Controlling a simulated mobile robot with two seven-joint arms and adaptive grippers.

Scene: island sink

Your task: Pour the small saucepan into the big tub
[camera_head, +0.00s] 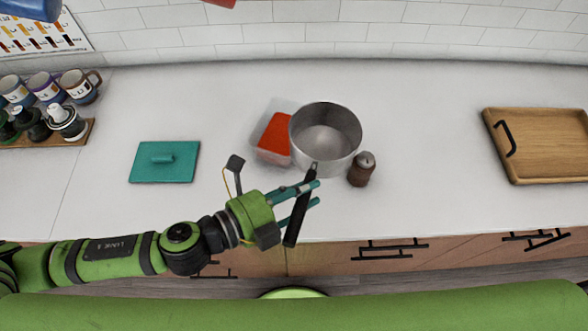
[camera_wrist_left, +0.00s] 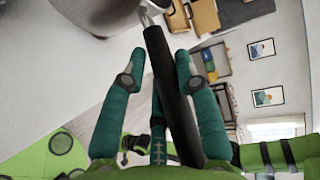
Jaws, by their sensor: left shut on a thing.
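The small saucepan (camera_head: 325,132) is grey metal with a black handle (camera_head: 297,220). It looks roughly upright, and its grey inside shows no visible contents. My left gripper (camera_head: 313,194) is shut on the handle, with the teal fingers on either side of it. The handle also runs between the fingers in the left wrist view (camera_wrist_left: 170,85). The big tub (camera_head: 262,153) is clear plastic with red contents. The saucepan covers its right part in the head view; I cannot tell whether they touch. My right gripper is not in view.
A teal lid (camera_head: 164,161) lies on the counter to the left. A brown shaker (camera_head: 361,170) stands close to the saucepan's right side. A wooden tray (camera_head: 545,145) lies far right, and mugs (camera_head: 80,86) stand far left. The counter between shaker and tray is clear.

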